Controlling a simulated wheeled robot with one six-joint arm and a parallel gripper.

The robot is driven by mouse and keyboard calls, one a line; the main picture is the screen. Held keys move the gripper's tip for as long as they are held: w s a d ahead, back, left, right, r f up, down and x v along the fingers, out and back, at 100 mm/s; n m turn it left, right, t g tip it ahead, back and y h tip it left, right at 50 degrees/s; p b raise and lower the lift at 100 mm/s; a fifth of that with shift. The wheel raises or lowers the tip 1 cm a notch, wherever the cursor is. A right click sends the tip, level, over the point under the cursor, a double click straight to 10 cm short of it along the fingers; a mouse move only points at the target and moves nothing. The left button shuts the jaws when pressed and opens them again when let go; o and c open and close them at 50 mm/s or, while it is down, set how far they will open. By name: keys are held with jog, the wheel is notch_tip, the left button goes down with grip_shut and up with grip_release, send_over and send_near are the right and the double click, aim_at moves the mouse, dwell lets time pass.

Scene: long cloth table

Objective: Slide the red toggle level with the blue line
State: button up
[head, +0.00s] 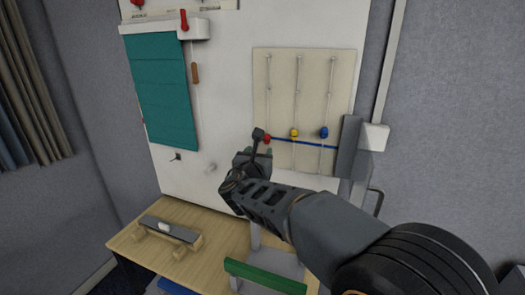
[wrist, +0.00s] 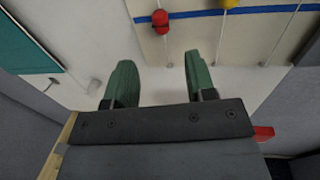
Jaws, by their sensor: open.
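The red toggle (head: 267,139) is on the left of three vertical tracks on a cream panel. It also shows in the wrist view (wrist: 160,21), where it overlaps the blue line (wrist: 190,14), its middle slightly below the line's. The blue line (head: 305,143) runs across the panel behind the tracks. My gripper (head: 250,147) is just below and left of the toggle in the head view. In the wrist view its green fingers (wrist: 160,70) are spread apart and empty, with the toggle above the gap, apart from both fingertips.
A yellow toggle (head: 294,133) and a blue toggle (head: 324,132) sit on the other tracks. A teal blind (head: 160,90) hangs at left. A wooden table (head: 130,241) holds a small grey-topped stand (head: 172,231). A green-edged seat (head: 265,277) is below my arm.

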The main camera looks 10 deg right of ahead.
jog(key=shift+v, duration=1.7)
jog(key=s+d+f+m+g+y, duration=0.1)
jog(key=s+d+f+m+g, duration=0.2)
jog(key=s+f+m+g, duration=0.4)
jog(key=s+d+f+m+g, duration=0.2)
jog(key=f+m, duration=0.4)
jog(key=m, duration=0.3)
jog(key=s+f+m+g+y, duration=0.3)
jog(key=s+m+y, duration=0.3)
jog(key=s+m, duration=0.7)
jog(key=shift+f+m+g+y, duration=0.3)
jog(key=shift+f+m, duration=0.4)
jog(key=shift+m, duration=0.3)
